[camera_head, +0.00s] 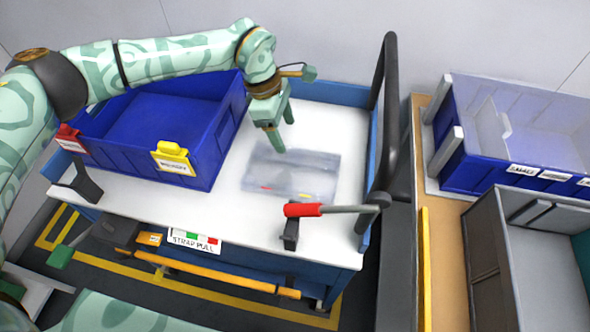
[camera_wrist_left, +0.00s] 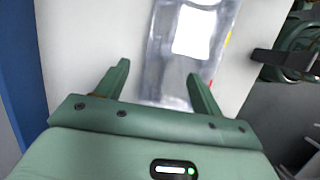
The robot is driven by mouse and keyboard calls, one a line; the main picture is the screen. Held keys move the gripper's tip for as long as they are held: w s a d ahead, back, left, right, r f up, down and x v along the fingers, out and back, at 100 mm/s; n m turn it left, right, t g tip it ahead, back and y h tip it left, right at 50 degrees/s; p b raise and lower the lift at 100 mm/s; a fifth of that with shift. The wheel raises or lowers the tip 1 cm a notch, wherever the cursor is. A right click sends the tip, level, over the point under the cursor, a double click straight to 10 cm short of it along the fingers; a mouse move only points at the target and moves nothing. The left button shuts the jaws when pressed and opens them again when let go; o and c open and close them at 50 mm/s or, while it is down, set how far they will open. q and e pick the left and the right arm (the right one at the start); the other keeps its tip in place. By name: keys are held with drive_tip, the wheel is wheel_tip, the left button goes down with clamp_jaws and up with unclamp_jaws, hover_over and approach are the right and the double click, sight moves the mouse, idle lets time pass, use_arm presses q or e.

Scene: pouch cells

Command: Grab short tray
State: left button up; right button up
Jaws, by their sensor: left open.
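A clear, see-through shallow tray (camera_head: 318,160) lies flat on the white top of the blue cart, right of the blue bin. It has small red and yellow marks along its edge. My left gripper (camera_head: 280,142) is open, fingers pointing down, above the tray's far left part. In the left wrist view, the tray (camera_wrist_left: 162,82) lies beyond and partly between the open fingertips (camera_wrist_left: 161,72); nothing is visibly held. A bright white patch shows in the tray's middle there. Whether the fingers touch it I cannot tell. My right gripper is not in view.
The blue bin (camera_head: 212,165) with red and yellow tags stands left on the cart. Blue and grey bins (camera_head: 490,165) (camera_head: 520,275) sit farther right.

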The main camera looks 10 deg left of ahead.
sight(295, 154)
use_arm(q)
drive_tip(key=shift+x, duration=1)
drive_tip(key=shift+d+f, duration=0.15)
drive_tip(key=shift+f, duration=0.25)
drive_tip(key=b+x, duration=0.2)
drive_tip(key=x, duration=0.3)
drive_tip(key=shift+w+d, duration=0.1)
drive_tip(key=shift+d, duration=0.1)
drive_tip(key=shift+r, duration=0.1)
drive_tip(key=c, duration=1.1)
